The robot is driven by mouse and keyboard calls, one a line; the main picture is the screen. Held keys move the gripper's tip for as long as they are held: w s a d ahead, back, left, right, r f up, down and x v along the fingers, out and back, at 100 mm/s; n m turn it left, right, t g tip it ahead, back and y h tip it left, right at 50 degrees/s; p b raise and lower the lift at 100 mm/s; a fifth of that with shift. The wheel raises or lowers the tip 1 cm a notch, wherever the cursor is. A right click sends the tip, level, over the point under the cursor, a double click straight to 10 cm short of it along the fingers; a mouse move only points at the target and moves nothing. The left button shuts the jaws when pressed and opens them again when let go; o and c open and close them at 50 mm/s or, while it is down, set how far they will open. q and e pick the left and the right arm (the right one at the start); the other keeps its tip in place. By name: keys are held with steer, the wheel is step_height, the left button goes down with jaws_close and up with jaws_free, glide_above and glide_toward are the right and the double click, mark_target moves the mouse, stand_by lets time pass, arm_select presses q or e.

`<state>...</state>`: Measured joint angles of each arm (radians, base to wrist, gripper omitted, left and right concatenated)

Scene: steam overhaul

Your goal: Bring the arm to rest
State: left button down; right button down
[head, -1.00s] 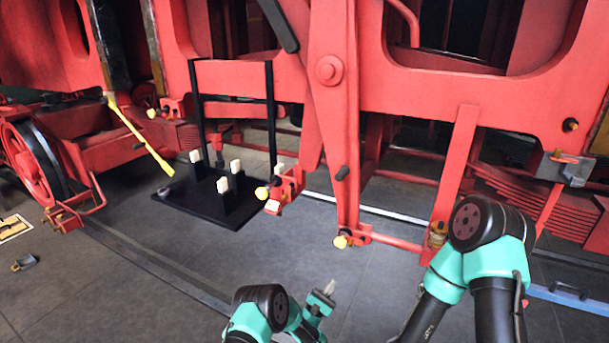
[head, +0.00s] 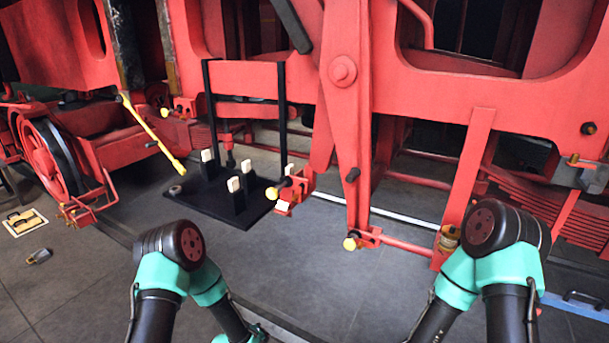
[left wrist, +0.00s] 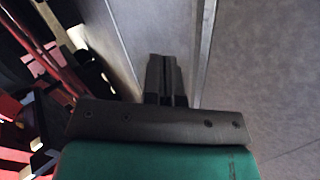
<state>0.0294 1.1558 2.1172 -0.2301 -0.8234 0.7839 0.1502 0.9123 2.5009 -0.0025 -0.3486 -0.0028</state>
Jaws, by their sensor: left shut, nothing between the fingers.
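My left arm (head: 168,270) is bent at the lower left of the head view, with its far link running down to the bottom edge. Its fingertips are out of the head view. In the left wrist view my left gripper (left wrist: 167,82) is shut and empty, with bare grey floor (left wrist: 250,75) around its fingers. My right arm (head: 490,255) stands bent at the lower right of the head view. Its gripper is out of view.
The red locomotive frame (head: 460,90) spans the back. A black stand (head: 205,195) with white-topped posts is on the floor before it. A yellow bar (head: 152,132) slants at left. A blue rail (head: 575,305) lies at right. The central floor is clear.

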arm_select(q)
steer(key=s+a+r+m+g, duration=0.2)
steer(key=s+a+m+g, duration=0.1)
steer(key=s, duration=0.8)
steer(key=s+a+r+m+g+y, duration=0.1)
steer(key=s+a+r+m+g, duration=0.1)
steer(key=s, duration=0.9)
steer(key=a+m+g, duration=0.1)
steer(key=a+g, duration=0.1)
steer(key=a, duration=0.1)
steer(key=shift+s+a, duration=0.3)
steer(key=shift+s, duration=0.1)
